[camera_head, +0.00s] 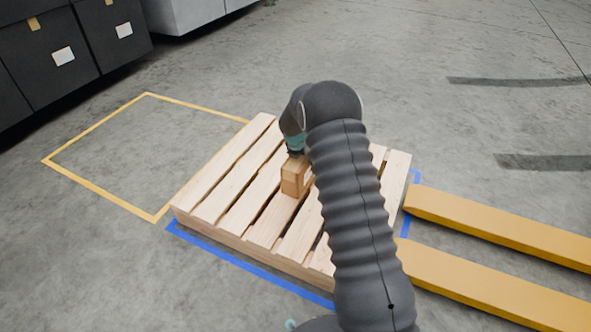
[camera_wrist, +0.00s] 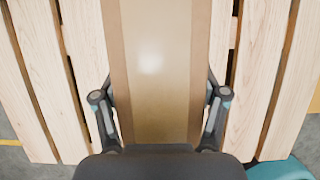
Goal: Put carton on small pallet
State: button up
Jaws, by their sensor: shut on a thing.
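The carton (camera_head: 292,180) is a small brown box on or just above the slats near the middle of the small pallet (camera_head: 222,200), a light wooden slatted one. I cannot tell whether its underside touches the slats. My gripper (camera_head: 295,153) is above the carton, partly hidden by my dark arm. In the wrist view the carton (camera_wrist: 160,60) fills the middle, and my gripper's fingers (camera_wrist: 160,112) are shut on its two sides. Pallet slats (camera_wrist: 265,75) show on both sides of it.
Blue tape (camera_head: 255,270) outlines the pallet's floor spot. A yellow taped rectangle (camera_head: 95,193) on the left is empty. Yellow forks (camera_head: 500,225) lie at the right, close to the pallet. Dark totes (camera_head: 50,60) stand at the upper left. The floor behind is clear.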

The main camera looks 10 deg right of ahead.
jog(key=shift+w+a+f, duration=0.4)
jog(key=shift+a, duration=0.2)
jog(key=shift+w+a+f, duration=0.35)
jog(key=shift+w+a, duration=0.05)
jog(key=shift+a, duration=0.2)
jog(key=shift+f+b, duration=0.55)
jog(key=shift+f, duration=1.4)
jog(key=shift+f, duration=0.1)
jog(key=o, duration=1.8)
jog(key=shift+f, duration=0.1)
